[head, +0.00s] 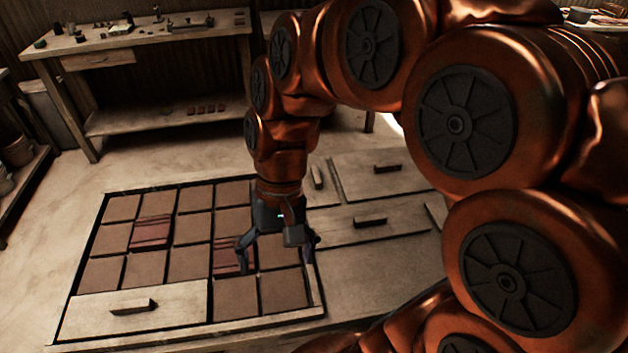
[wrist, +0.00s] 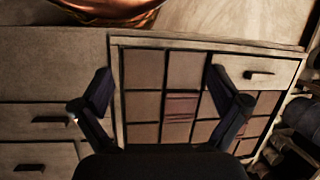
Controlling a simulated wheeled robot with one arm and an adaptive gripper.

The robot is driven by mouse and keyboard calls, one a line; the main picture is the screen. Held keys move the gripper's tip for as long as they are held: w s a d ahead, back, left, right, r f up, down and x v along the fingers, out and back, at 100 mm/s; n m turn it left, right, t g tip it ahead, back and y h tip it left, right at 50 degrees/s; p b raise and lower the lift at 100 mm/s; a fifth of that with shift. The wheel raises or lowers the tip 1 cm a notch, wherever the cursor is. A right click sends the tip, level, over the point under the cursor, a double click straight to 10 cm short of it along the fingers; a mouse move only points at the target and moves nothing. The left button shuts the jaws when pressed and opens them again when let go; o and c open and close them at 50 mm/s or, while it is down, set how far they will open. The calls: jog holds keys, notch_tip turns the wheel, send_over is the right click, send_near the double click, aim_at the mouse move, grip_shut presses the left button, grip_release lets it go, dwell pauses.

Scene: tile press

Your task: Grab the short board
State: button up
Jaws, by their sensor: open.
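My gripper (head: 276,258) is open and empty, pointing down above the right part of the tile frame. Several pale wooden boards with dark handles are in view. One board (head: 185,305) lies in the frame's near-left corner; it also shows at upper right in the wrist view (wrist: 284,73). Others lie right of the frame: a large board (head: 352,178), a lower one (head: 405,224) and a small narrow one (head: 312,198) partly behind my gripper. I cannot tell which is the short board.
The dark-edged frame (head: 88,240) holds brown square tiles (head: 190,262), with reddish ridged pieces (head: 151,232) in some cells. A workbench (head: 150,38) with small items stands at the back left. Bare floor (head: 60,200) lies left of the frame. My arm hides much of the right.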

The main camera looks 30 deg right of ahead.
jog(key=w+d+m+y, duration=0.1)
jog(key=w+m+y, duration=0.4)
jog(key=w, duration=0.8)
jog(key=m+t+y+b, duration=0.2)
jog(key=m+t+y, duration=0.3)
jog(key=m, duration=0.4)
send_over(318, 173)
jog(key=s+a, duration=0.2)
jog(key=a, duration=0.5)
notch_tip(318, 173, down, 6)
jog(key=d+f+m+t, duration=0.1)
jog(key=d+f+m, duration=0.1)
jog(key=d, duration=0.2)
jog(key=d+f+m+t, duration=0.1)
jog(key=d+f, duration=0.2)
jog(key=d, duration=0.2)
jog(key=d+f+m+t, duration=0.1)
jog(key=d+f+m, duration=0.1)
jog(key=d, duration=0.3)
jog(key=shift+s+f+m, duration=0.3)
jog(key=shift+s+f, duration=0.05)
jog(key=shift+f, duration=0.35)
jog(key=shift+p+x, duration=0.85)
jog(key=shift+x, duration=3)
jog(key=shift+s+f, duration=0.15)
jog(key=shift+f, duration=0.05)
jog(key=shift+c, duration=0.2)
jog(key=shift+d, duration=0.1)
jog(key=c, duration=1)
